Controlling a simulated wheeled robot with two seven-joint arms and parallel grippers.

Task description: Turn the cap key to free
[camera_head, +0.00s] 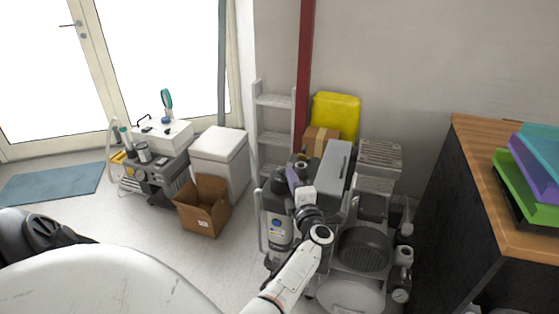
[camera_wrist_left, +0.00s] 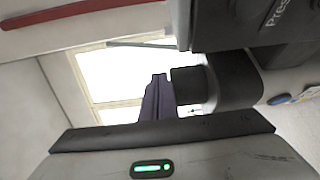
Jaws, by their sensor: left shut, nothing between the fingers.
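The compressor unit (camera_head: 365,248) stands in the middle right of the head view, with a grey cylinder (camera_head: 279,228) on its left side. My left gripper (camera_head: 293,177) is at the top of that cylinder, and its narrow purple-grey fingers are shut and empty. In the left wrist view the fingers (camera_wrist_left: 158,98) stand close beside a black rounded knob-like part (camera_wrist_left: 225,85), which may be the cap key. I cannot tell whether they touch it. In the head view my gripper and arm hide the cap area. My right gripper is not in view.
A dark cabinet with a wooden top (camera_head: 470,150) and coloured trays (camera_head: 530,165) stands close on the right. A ladder (camera_head: 274,130) and a yellow container (camera_head: 335,115) are behind. An open cardboard box (camera_head: 203,207) sits left on the floor. Free floor lies further left.

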